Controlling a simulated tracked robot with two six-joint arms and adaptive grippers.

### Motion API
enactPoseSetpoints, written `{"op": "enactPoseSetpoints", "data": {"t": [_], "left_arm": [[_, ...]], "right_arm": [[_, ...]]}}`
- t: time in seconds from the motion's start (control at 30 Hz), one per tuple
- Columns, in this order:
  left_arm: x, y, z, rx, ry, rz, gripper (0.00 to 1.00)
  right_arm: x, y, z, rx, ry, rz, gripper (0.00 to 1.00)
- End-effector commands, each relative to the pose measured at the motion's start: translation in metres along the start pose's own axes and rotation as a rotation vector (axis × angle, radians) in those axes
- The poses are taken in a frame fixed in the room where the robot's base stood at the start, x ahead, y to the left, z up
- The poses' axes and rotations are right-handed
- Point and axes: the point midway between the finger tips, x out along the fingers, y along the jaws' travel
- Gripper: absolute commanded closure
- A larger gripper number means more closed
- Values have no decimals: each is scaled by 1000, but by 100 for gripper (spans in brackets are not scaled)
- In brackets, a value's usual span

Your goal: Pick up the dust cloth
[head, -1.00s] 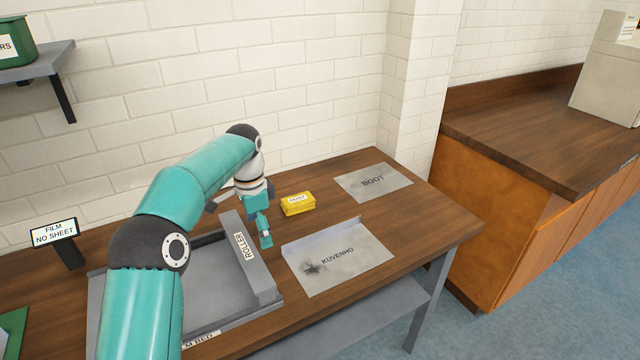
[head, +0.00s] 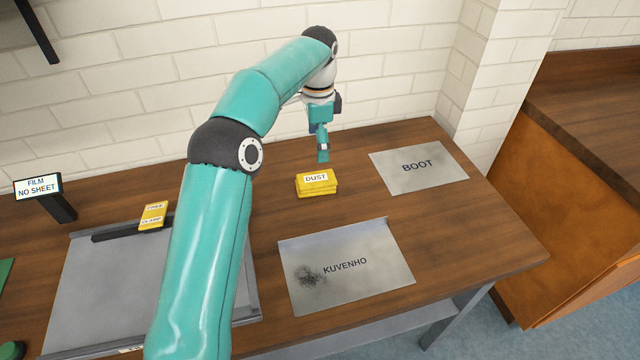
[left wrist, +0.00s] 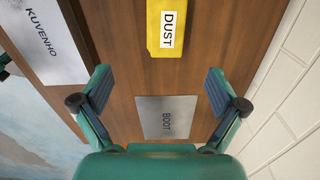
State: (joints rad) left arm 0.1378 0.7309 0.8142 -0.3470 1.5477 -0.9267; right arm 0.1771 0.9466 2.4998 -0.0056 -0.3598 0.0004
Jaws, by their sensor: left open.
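The dust cloth (head: 317,186) is a folded yellow block with a white "DUST" label, lying on the wooden table. My left gripper (head: 322,152) hangs just behind and above it, in front of the brick wall, apart from it. In the left wrist view the cloth (left wrist: 166,30) is at the top, beyond the two spread fingers of the gripper (left wrist: 160,90). Nothing is between the fingers except the view of the table below. My right gripper does not show.
A "KUVENHO" plate (head: 345,266) with a dark smudge lies in front of the cloth. A "BOOT" plate (head: 418,167) lies to its right. A grey tray bed (head: 100,280) with a yellow tag (head: 153,215) is at left. Bare table surrounds the cloth.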

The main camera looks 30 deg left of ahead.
Motion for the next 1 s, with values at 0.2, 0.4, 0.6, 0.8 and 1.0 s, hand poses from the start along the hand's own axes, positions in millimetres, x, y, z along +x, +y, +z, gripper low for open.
{"op": "enactPoseSetpoints", "data": {"t": [0.2, 0.4, 0.6, 0.8, 1.0], "left_arm": [[49, -1, 7, -11, -2, 4, 3], [71, -2, 8, -13, 0, 1, 3], [82, -4, 8, -14, -1, 2, 3], [110, -10, 6, -14, -1, 3, 3], [125, -10, 6, -13, 0, 1, 3]], "right_arm": [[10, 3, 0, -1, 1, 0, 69], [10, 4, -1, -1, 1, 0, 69], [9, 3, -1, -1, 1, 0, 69], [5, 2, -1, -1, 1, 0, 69], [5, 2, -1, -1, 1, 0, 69]]}}
